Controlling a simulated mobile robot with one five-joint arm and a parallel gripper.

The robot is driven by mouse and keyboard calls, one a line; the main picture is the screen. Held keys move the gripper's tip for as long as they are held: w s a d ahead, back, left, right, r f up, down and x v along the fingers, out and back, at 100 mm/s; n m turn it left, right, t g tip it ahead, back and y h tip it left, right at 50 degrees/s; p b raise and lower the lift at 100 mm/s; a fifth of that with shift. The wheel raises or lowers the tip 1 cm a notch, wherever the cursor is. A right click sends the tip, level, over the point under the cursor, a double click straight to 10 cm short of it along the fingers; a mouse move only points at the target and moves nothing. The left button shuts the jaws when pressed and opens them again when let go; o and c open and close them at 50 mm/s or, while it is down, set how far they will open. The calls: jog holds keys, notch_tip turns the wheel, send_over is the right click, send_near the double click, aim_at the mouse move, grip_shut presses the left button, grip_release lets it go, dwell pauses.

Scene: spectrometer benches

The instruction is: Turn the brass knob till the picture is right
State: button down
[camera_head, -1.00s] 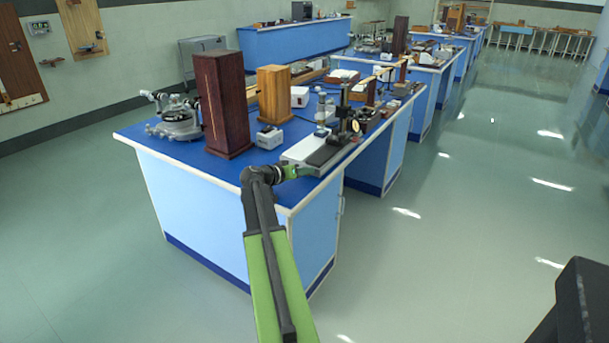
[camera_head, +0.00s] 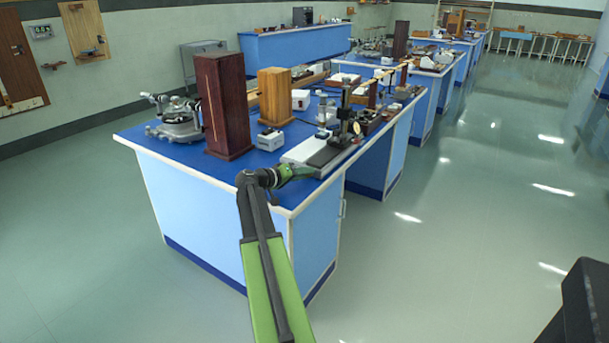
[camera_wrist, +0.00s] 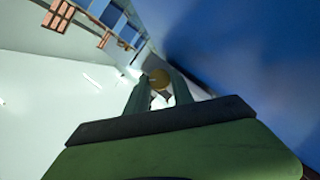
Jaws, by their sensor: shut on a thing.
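The brass knob (camera_wrist: 161,78) shows as a round, yellowish disc between the ends of my gripper's two fingers (camera_wrist: 160,88) in the wrist view. My gripper is shut on it. In the head view my gripper (camera_head: 314,172) is at the front right edge of the blue bench, beside a black and white flat instrument base (camera_head: 318,153). I cannot make out the held knob in the head view. A dark upright stand (camera_head: 344,120) with a round brass-coloured part (camera_head: 356,128) rises from the base. No picture or screen can be made out in these frames.
A dark wooden block (camera_head: 223,105), a lighter wooden block (camera_head: 275,98) and a small white box (camera_head: 270,139) stand on the blue bench (camera_head: 185,150). A metal instrument (camera_head: 177,118) is at its left end. The floor to the right is clear.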

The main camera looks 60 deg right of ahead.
jog(key=shift+s, duration=0.1)
jog(key=c, duration=1.1)
grip_release()
jog(key=p+v, duration=0.4)
jog(key=v, duration=1.2)
jog(key=shift+a, duration=0.1)
jog(key=shift+a+r, duration=0.1)
jog(key=shift+a, duration=0.35)
